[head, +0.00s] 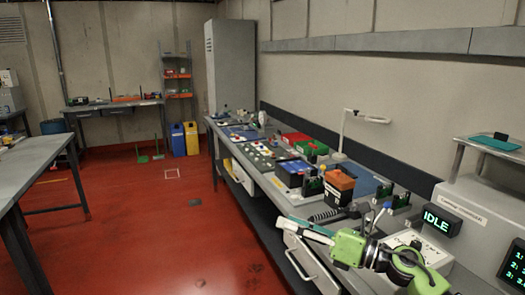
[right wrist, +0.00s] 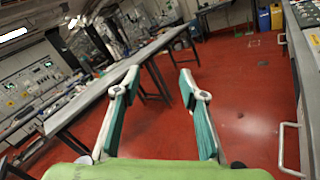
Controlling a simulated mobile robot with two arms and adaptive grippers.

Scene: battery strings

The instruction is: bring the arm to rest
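My right arm is green and comes in at the lower right of the head view. My right gripper (head: 297,226) hangs over the front edge of the long workbench, above the drawer side, with its fingers pointing left. In the right wrist view the two teal-padded fingers of the right gripper (right wrist: 160,80) stand apart with nothing between them, and the red floor shows through the gap. My left gripper is in neither view.
The long workbench (head: 262,180) runs along the right wall with trays, a lamp (head: 345,135) and a black and orange battery (head: 339,186). An "IDLE" display (head: 437,222) stands at right. A grey table (head: 36,152) is at left. The red floor (head: 150,235) between is mostly clear.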

